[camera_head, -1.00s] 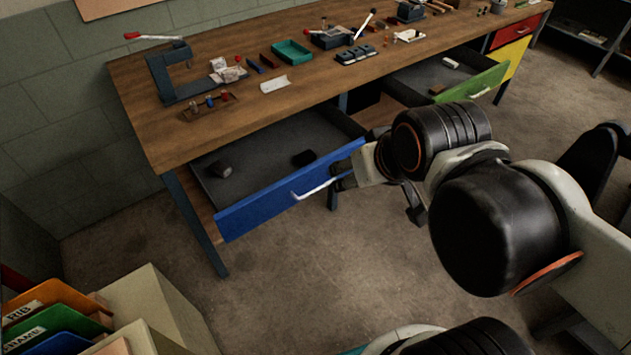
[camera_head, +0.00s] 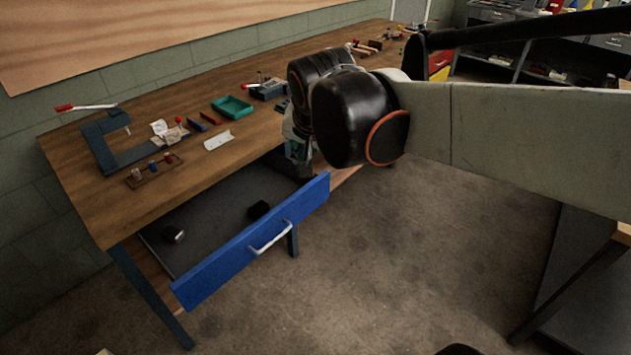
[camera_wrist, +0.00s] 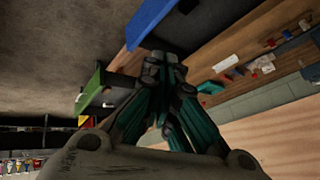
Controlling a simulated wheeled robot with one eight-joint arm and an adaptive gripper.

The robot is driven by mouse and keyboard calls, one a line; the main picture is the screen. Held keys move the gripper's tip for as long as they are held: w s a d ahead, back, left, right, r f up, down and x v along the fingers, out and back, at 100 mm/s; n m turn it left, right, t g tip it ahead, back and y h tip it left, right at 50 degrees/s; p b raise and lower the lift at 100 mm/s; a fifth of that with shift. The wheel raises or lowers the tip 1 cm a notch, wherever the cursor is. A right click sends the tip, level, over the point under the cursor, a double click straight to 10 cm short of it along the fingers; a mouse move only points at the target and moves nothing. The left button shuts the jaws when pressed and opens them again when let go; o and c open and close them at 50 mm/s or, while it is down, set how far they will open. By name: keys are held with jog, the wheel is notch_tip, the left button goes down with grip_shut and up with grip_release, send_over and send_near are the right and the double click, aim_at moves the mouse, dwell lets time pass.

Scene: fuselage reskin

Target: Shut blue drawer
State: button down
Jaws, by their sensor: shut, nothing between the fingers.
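The blue drawer (camera_head: 225,268) hangs open under the left part of the workbench, its front well out from the bench. Its pale bar handle (camera_head: 269,237) faces the open floor. The blue front also shows at the top of the wrist view (camera_wrist: 148,22). My gripper (camera_wrist: 163,62) is shut and empty in the wrist view, its fingertips close to the blue drawer in the picture; I cannot tell whether they touch it. In the head view my arm hides the fingertips, near the drawer's right end and the bench edge.
Two small dark objects (camera_head: 259,209) (camera_head: 173,234) lie in the blue drawer. An open green drawer (camera_wrist: 90,90) shows in the wrist view. The bench top (camera_head: 75,185) holds a clamp-like tool (camera_head: 105,140), a teal tray (camera_head: 232,107) and small parts. Floor before the drawer is clear.

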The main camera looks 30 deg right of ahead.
jog(key=w+d+f+m+g+p, duration=0.1)
jog(key=w+d+f+m+g, duration=0.1)
jog(key=w+d+f+m, duration=0.75)
jog(key=w+d+f+m+g+y+p, duration=0.1)
jog(key=d+f+m, duration=0.45)
jog(key=f, duration=0.25)
jog(key=w+d+f+m+g+y+p, duration=0.1)
jog(key=d+f+m+y, duration=0.1)
jog(key=d+f+m, duration=0.4)
jog(key=w+a+f+m+b, duration=0.1)
jog(key=w+f+b, duration=0.4)
jog(key=f, duration=0.6)
jog(key=shift+w+a+f+m, duration=0.25)
jog(key=shift+w+a+m, duration=0.15)
jog(key=shift+w+a, duration=0.4)
jog(key=shift+s+a, duration=0.1)
